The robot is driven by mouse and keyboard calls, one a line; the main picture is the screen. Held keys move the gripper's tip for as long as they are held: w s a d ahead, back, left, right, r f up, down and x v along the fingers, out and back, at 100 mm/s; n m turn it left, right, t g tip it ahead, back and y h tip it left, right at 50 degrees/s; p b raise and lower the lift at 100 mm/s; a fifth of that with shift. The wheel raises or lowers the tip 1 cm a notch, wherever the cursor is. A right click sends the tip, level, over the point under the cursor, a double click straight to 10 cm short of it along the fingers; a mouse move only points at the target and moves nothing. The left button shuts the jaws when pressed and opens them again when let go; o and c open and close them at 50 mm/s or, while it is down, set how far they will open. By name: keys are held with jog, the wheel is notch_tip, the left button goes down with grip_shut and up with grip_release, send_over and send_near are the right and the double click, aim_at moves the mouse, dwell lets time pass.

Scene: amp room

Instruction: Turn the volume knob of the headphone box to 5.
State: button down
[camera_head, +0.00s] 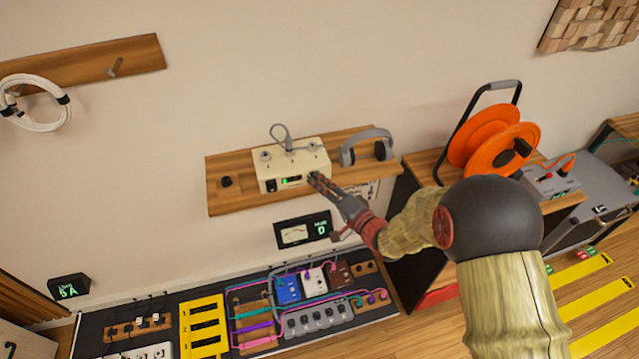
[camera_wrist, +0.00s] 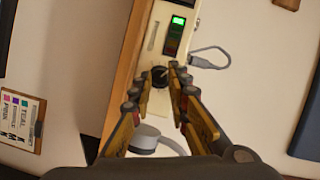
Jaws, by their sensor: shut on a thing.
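The headphone box (camera_head: 292,165) is a cream box on a wooden wall shelf, with a small green-lit display on its front. In the wrist view the box (camera_wrist: 190,15) runs up from the middle, with a green light and a level strip. The dark round volume knob (camera_wrist: 159,72) sits below the strip on the box's front. My gripper (camera_wrist: 167,75) is shut on the knob, one fingertip on each side. In the head view my gripper (camera_head: 317,180) reaches the box's right front end and hides the knob. The knob's number marks are too small to read.
Grey headphones (camera_head: 367,147) lie on the shelf (camera_head: 228,195) right of the box. A grey cable loops from the box's top. Below the shelf hangs a black meter panel (camera_head: 303,230). An orange cable reel (camera_head: 492,140) stands to the right. A pedalboard lies on the floor.

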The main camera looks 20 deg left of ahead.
jog(key=m+t+b, duration=0.1)
jog(key=m, duration=0.2)
jog(key=m+t+y+b, duration=0.1)
jog(key=m, duration=0.3)
jog(key=f+m+t+y+b, duration=0.1)
jog(key=m, duration=0.2)
jog(key=shift+a, duration=0.1)
jog(key=shift+m, duration=0.5)
jog(key=c, duration=1.7)
grip_release()
jog(key=shift+s, duration=0.1)
jog(key=v, duration=1.2)
jog(key=shift+a+f, duration=0.1)
jog(key=shift+f, duration=0.1)
